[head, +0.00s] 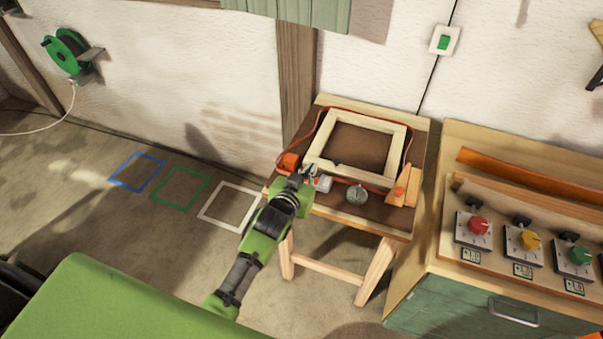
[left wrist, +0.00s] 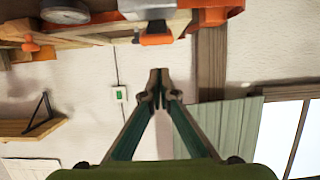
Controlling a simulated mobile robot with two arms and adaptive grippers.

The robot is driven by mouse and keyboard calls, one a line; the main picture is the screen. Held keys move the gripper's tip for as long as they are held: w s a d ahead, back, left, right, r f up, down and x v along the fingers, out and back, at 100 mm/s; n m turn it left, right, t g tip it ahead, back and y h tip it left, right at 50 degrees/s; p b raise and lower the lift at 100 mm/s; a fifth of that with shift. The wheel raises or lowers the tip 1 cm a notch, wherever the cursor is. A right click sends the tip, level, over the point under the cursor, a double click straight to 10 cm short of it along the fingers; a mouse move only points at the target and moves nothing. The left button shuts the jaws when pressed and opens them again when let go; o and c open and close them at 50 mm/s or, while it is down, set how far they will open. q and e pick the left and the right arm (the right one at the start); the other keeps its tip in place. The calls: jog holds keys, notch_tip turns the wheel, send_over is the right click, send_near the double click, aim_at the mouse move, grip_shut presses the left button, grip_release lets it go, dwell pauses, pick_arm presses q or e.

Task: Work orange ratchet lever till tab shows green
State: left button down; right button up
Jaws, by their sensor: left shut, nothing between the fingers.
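A pale wooden frame (head: 318,150) lies on the small worktable, with an orange strap (head: 411,148) around it. An orange ratchet part (head: 289,162) sits at its near left corner, partly behind my left gripper (head: 309,172). Beside the gripper is a small pale block with a red patch (head: 323,184); I see no green on it. In the left wrist view, an orange lever-like end (left wrist: 157,39) lies just beyond my left gripper (left wrist: 159,73). Its fingers are shut with nothing between them. Contact with the lever cannot be told. My right gripper is out of view.
A round gauge (head: 357,195) and a wooden piece with an orange knob (head: 399,192) lie along the table's front. At right, a green cabinet (head: 460,305) carries several coloured knobs. Painted floor squares at left are empty.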

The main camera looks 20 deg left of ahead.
pick_arm(q)
jog(key=r+b+v, duration=0.2)
jog(key=v, duration=0.7)
jog(key=shift+r+b, duration=0.2)
jog(key=shift+b, duration=0.15)
jog(key=shift+w, duration=0.1)
dwell(0.3)
jog(key=s+f+m+g+b, duration=0.1)
jog(key=s+f+g+b, duration=0.35)
jog(key=f, duration=1.45)
jog(key=s+f+g, duration=0.2)
jog(key=s+f, duration=0.6)
jog(key=f, duration=1)
jog(key=s+a+f+g+b, duration=0.1)
jog(key=s+f+g, duration=0.1)
jog(key=s+f, duration=0.6)
jog(key=s+a+f+g+b, duration=0.1)
jog(key=s+a+f+g, duration=0.1)
jog(key=s+f, duration=0.6)
jog(key=s+a+f+m+g+b, duration=0.1)
jog(key=s+f, duration=0.7)
jog(key=s, duration=0.9)
jog(key=shift+s+a+g, duration=0.2)
jog(key=shift+a+g, duration=0.5)
jog(key=shift+g, duration=0.05)
